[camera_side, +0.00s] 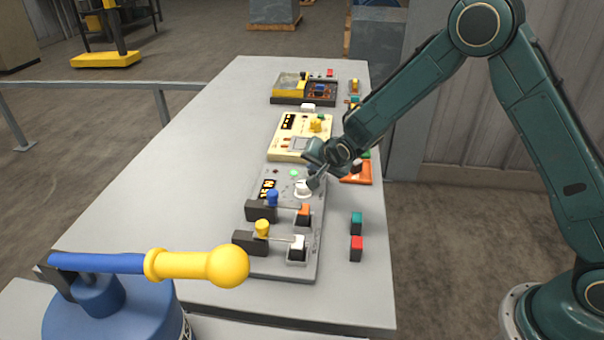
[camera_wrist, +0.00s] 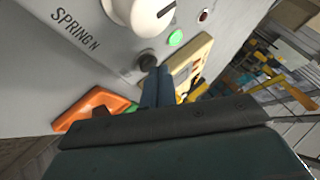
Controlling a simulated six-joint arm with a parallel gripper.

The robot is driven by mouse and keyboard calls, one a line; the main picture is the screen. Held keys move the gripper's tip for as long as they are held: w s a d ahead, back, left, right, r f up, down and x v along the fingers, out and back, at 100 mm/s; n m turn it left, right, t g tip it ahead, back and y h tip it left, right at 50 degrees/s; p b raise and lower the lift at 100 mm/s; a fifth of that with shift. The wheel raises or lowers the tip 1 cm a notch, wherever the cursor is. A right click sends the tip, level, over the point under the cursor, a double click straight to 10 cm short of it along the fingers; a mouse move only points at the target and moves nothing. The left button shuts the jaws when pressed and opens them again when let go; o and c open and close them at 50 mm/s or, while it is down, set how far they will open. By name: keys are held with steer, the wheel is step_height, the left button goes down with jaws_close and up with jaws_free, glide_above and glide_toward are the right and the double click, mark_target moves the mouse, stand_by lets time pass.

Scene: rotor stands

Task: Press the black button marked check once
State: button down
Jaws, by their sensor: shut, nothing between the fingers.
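A small black round button (camera_wrist: 147,62) sits on the grey panel (camera_wrist: 60,60) in the wrist view, beside a white knob (camera_wrist: 138,15). No "check" marking is readable. My gripper (camera_wrist: 156,76) is shut and empty, its fingertips right at the button's edge; I cannot tell whether they touch it. In the side view my gripper (camera_side: 312,184) is low over the right edge of the grey panel (camera_side: 285,215), beside the white knob (camera_side: 302,187). The black button is hidden there behind my gripper.
A green lamp (camera_wrist: 176,38) and a dark red lamp (camera_wrist: 203,15) lie near the knob. An orange part (camera_wrist: 95,105) and a cream panel (camera_side: 290,145) are close by. Yellow (camera_side: 262,228) and blue (camera_side: 272,198) handles stand on the grey panel. The table's left side is clear.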

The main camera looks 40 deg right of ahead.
steer(key=shift+r, duration=0.65)
steer(key=shift+r, duration=2.5)
